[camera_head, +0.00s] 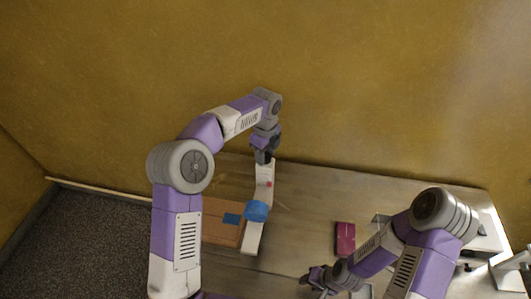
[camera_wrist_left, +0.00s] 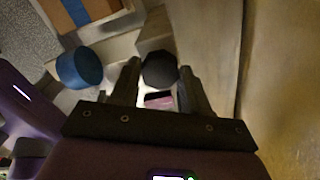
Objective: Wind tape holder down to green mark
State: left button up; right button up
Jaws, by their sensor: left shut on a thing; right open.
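A pale stand (camera_head: 252,238) rises from the table, carrying a blue roll-like part (camera_head: 257,211), likely the tape holder; the blue part also shows in the left wrist view (camera_wrist_left: 80,68). A red mark (camera_head: 269,184) is on the stand's upper part. My left gripper (camera_head: 264,157) is at the stand's top end. In the left wrist view its fingers (camera_wrist_left: 160,82) are shut on a dark round knob (camera_wrist_left: 160,70). I cannot make out a green mark. My right gripper (camera_head: 318,279) is open and empty, low over the table's front.
A cardboard box (camera_head: 218,208) with blue tape lies left of the stand. A magenta block (camera_head: 345,238) lies right of it on the table (camera_head: 315,190). Metal and white equipment (camera_head: 488,240) stands at the right. The wall is close behind.

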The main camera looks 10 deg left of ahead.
pick_arm(q)
jog(key=shift+w+a+r+m, duration=0.1)
jog(key=shift+r+m, duration=0.05)
jog(key=shift+m, duration=0.95)
jog(key=o, duration=1.1)
jog(key=shift+c, duration=0.2)
notch_tip(320, 180, up, 8)
jog(key=shift+f, duration=0.25)
jog(key=shift+f, duration=0.1)
